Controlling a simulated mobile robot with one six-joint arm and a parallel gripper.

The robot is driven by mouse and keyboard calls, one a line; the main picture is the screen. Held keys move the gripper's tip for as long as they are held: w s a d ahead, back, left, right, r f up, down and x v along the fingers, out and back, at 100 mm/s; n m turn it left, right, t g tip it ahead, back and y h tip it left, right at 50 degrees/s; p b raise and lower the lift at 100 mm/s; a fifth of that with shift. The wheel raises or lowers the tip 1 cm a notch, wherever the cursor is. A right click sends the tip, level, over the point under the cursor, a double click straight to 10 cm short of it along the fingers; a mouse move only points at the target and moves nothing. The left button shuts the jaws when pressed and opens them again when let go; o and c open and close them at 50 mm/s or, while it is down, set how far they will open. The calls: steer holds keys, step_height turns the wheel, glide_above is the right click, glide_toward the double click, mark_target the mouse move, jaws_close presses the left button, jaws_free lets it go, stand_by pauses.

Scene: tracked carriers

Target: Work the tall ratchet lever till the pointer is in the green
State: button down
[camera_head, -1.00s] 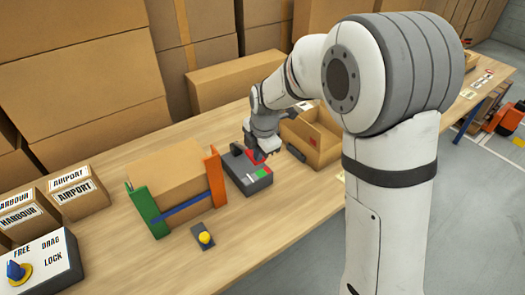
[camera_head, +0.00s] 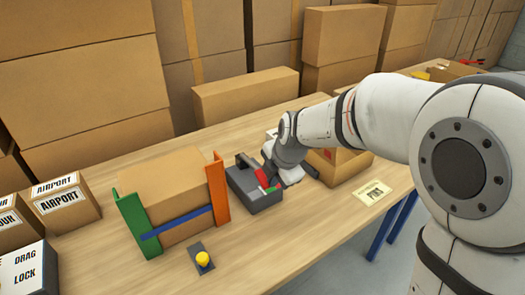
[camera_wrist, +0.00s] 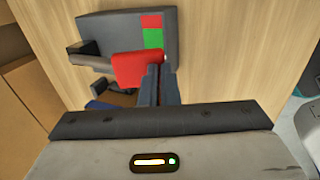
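The ratchet unit is a dark grey box (camera_head: 262,199) on the bench, also seen in the wrist view (camera_wrist: 125,22). A red patch (camera_wrist: 152,21) and a green patch (camera_wrist: 153,37) lie on its top. A lever with a red grip (camera_wrist: 135,70) stands over its edge; a dark bar (camera_wrist: 88,61) is left of it. My gripper (camera_wrist: 162,72) is at the right end of the red grip, its two dark fingers close together. They look shut beside the grip, though contact is unclear. I cannot make out the pointer for certain.
A carton (camera_head: 170,185) stands between a green post (camera_head: 134,222) and an orange post (camera_head: 217,190), left of the unit. A yellow button (camera_head: 202,258) sits in front. An open cardboard box (camera_head: 338,165) is close on the right. Cartons line the back.

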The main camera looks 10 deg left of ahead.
steer(key=shift+s+a+f, duration=0.1)
steer(key=shift+s+f, duration=0.25)
steer(key=shift+f, duration=0.1)
steer(key=p+v, duration=0.1)
steer(key=v, duration=1.3)
steer(key=shift+d+r, duration=0.2)
steer(key=shift+d, duration=0.25)
steer(key=s+d+f+m+h, duration=0.1)
steer(key=s+d+f+m, duration=0.2)
steer(key=d+m, duration=0.4)
steer(key=s+d+f+m+h, duration=0.1)
steer(key=s+d+f+m, duration=0.2)
steer(key=s+d+m, duration=0.3)
steer(key=s+d+f+m+h, duration=0.1)
steer(key=s+d+m, duration=0.4)
steer(key=m, duration=0.9)
steer(key=shift+d+f+g, duration=0.3)
steer(key=shift+d+f, duration=0.6)
steer(key=shift+d, duration=0.8)
